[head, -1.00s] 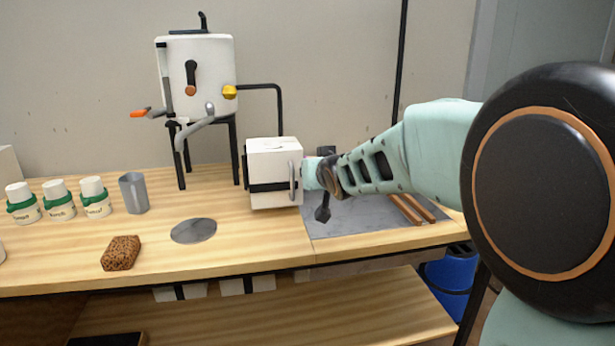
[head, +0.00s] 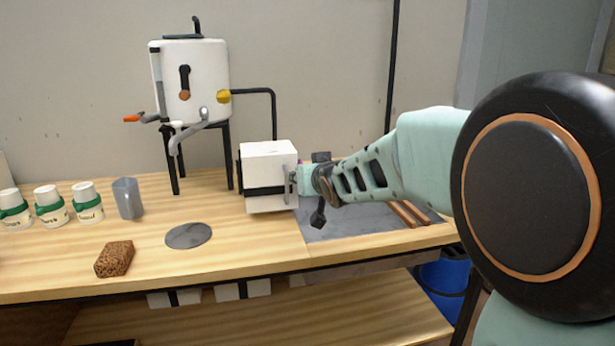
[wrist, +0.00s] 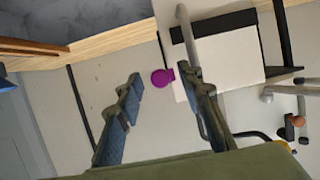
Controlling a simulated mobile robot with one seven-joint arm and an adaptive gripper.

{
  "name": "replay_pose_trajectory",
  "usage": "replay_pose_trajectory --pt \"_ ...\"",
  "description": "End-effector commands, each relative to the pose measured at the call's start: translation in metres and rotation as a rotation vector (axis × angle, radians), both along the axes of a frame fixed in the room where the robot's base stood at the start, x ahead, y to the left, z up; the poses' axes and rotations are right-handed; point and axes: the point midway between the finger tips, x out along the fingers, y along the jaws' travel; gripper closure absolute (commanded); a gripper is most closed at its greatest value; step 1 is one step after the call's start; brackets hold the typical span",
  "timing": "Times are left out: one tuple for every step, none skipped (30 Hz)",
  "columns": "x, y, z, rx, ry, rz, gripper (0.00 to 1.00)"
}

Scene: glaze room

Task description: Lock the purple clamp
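The purple clamp (wrist: 162,77) shows in the wrist view as a small round purple piece with a short tab at the edge of the white box (wrist: 236,62). In the head view my gripper largely hides the clamp. The white box (head: 268,152) has a black band and a grey upright handle (head: 287,185) on its right side. My gripper (head: 303,178) is at the box's right side, close to the handle. In the wrist view my gripper (wrist: 160,80) is open, and the clamp appears in the gap between the fingertips. I cannot tell whether they touch it.
A white tank (head: 192,80) on black legs stands behind left. A grey sheet (head: 350,221) with wooden sticks (head: 408,213) lies right. A sponge (head: 114,259), a grey disc (head: 189,236), a grey jug (head: 127,198) and several green-banded jars (head: 50,206) are on the table's left.

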Motion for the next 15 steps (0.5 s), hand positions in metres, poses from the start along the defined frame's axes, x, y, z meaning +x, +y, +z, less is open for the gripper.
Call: replay_pose_trajectory --pt "0.0 0.0 0.0 0.0 0.0 0.0 0.66" --pt "0.0 0.0 0.0 0.0 0.0 0.0 0.66" --pt "0.0 0.0 0.001 0.0 0.0 0.0 0.66" --pt "0.0 0.0 0.001 0.0 0.0 0.0 0.66" --pt "0.0 0.0 0.002 0.001 -0.001 0.0 0.66" --pt "0.0 0.0 0.004 0.001 -0.001 0.0 0.66" --pt "0.0 0.0 0.006 0.002 -0.002 0.001 0.66" --pt "0.0 0.0 0.009 0.002 -0.002 0.001 0.66" --pt "0.0 -0.001 0.013 0.001 -0.002 0.0 0.66" --pt "0.0 -0.001 0.016 0.001 -0.002 0.0 0.66" --pt "0.001 -0.002 0.02 0.001 -0.003 -0.001 0.66" --pt "0.001 -0.001 0.025 0.0 -0.004 -0.002 0.66" --pt "0.0 -0.002 0.029 -0.001 -0.003 -0.004 0.66" --pt "0.0 -0.002 0.028 0.0 0.0 -0.002 0.66" --pt "0.001 -0.002 0.03 0.0 0.0 -0.002 0.66"
